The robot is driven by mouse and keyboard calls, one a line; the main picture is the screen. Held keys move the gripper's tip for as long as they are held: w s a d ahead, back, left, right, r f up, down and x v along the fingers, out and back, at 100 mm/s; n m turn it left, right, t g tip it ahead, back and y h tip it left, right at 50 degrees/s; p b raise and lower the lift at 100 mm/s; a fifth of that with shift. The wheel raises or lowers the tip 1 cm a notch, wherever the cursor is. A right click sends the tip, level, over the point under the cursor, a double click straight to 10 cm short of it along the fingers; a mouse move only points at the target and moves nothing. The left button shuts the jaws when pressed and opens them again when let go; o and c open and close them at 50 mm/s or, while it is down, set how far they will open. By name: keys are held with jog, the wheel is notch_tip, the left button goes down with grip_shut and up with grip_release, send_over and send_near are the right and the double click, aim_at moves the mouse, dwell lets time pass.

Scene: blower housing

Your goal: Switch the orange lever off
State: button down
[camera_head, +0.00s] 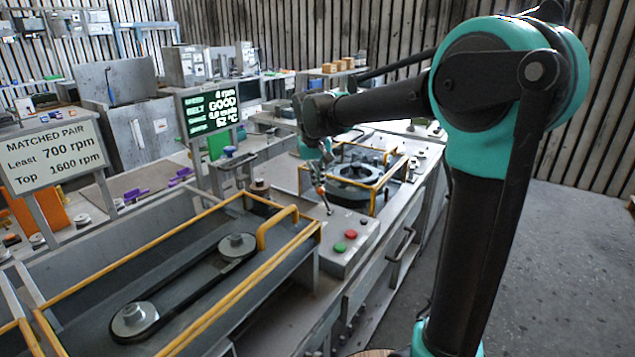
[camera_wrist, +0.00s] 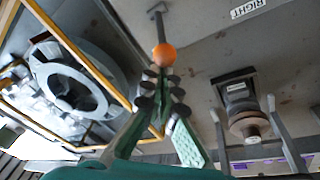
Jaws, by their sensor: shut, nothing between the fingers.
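The orange lever is a thin grey stem with an orange ball knob (camera_head: 320,190), standing on a grey control box (camera_head: 345,222) in the head view. In the wrist view its orange ball (camera_wrist: 164,55) is near the top middle, and the stem runs up from it to a dark base. My gripper (camera_head: 320,172) is right by the knob in the head view. In the wrist view my gripper (camera_wrist: 163,78) has its green fingers drawn together, with the tips at the ball's lower edge. The fingers are shut and empty. I cannot tell whether they touch the ball.
A red button (camera_head: 351,234) and a green button (camera_head: 339,247) sit on the same box. Yellow rails surround the round housing (camera_head: 356,183) behind and the belt on two pulleys (camera_head: 190,285) in front. Floor at right is clear.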

jog(key=shift+d, duration=0.1)
jog(key=shift+s+d+r+y, duration=0.15)
jog(key=shift+y, duration=0.15)
jog(key=shift+s+d+r+t+y, duration=0.2)
jog(key=shift+d+t+y, duration=0.1)
jog(key=shift+t, duration=0.2)
jog(key=shift+s+d+r+y, duration=0.1)
jog(key=shift+s+d+y, duration=0.1)
jog(key=shift+d+y, duration=0.1)
jog(key=s+d+m+t+y, duration=0.1)
jog(key=s+d+t+y, duration=0.2)
jog(key=d+t+y, duration=0.1)
jog(key=shift+s+d+y, duration=0.35)
jog(key=shift+d+y, duration=0.35)
jog(key=shift+y, duration=0.1)
jog(key=shift+r, duration=0.25)
jog(key=shift+r, duration=0.65)
